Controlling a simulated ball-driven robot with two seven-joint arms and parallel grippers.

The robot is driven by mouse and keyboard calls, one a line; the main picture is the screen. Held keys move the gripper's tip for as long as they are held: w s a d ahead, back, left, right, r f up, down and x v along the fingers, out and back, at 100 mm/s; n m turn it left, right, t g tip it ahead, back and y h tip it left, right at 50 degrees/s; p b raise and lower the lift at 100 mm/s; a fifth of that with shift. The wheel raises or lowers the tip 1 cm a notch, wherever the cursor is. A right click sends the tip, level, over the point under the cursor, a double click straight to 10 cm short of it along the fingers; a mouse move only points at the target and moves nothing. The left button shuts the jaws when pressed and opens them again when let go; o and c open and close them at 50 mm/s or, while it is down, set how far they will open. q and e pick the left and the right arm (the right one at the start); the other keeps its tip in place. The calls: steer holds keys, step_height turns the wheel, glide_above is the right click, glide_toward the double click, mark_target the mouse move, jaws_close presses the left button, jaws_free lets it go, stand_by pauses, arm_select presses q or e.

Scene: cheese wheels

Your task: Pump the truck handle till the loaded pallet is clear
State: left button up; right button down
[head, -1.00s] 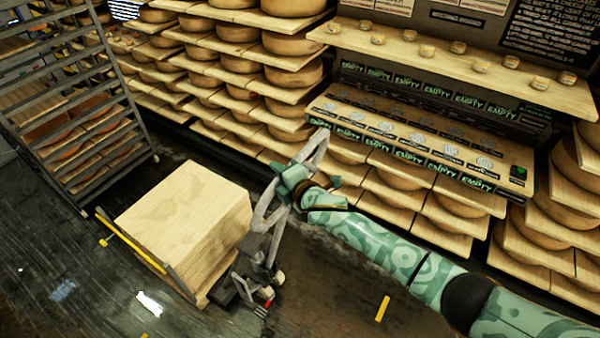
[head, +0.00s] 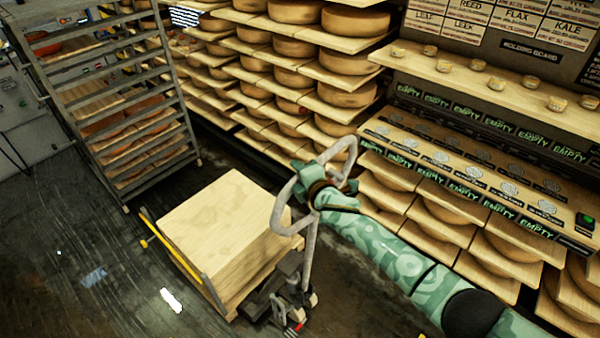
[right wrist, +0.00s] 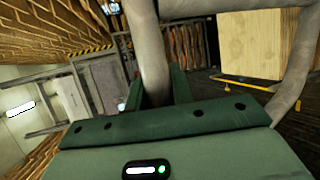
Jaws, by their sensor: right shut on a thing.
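The truck handle is a grey loop (head: 279,212) on a shaft (head: 309,255), standing at the near end of the pallet truck (head: 290,302). My right gripper (head: 308,186) is shut on the loop's bar. The right wrist view shows the grey bar (right wrist: 147,60) between my green fingers. The load, a pale wooden block (head: 225,220), sits left of the handle; it also shows in the right wrist view (right wrist: 255,48). The pallet under it is mostly hidden, and I cannot tell its gap to the floor. My left gripper is out of view.
A yellow bar (head: 172,250) runs along the load's left side. A metal rack (head: 125,110) stands behind it at left. Cheese shelves (head: 300,75) and a sloped board of EMPTY labels (head: 470,165) line the back and right. Dark floor (head: 100,245) is open at front left.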

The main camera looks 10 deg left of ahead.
steer(key=c, duration=1.2)
jaws_free()
steer(key=shift+s+f, duration=0.1)
steer(key=shift+f, duration=0.35)
steer(key=shift+r, duration=0.1)
steer(key=shift+s+d+r+p, duration=0.25)
steer(key=shift+s+r+p, duration=0.05)
steer(key=p+v, duration=0.2)
steer(key=v, duration=1.3)
steer(key=shift+d, duration=0.15)
steer(key=shift+s+f, duration=0.1)
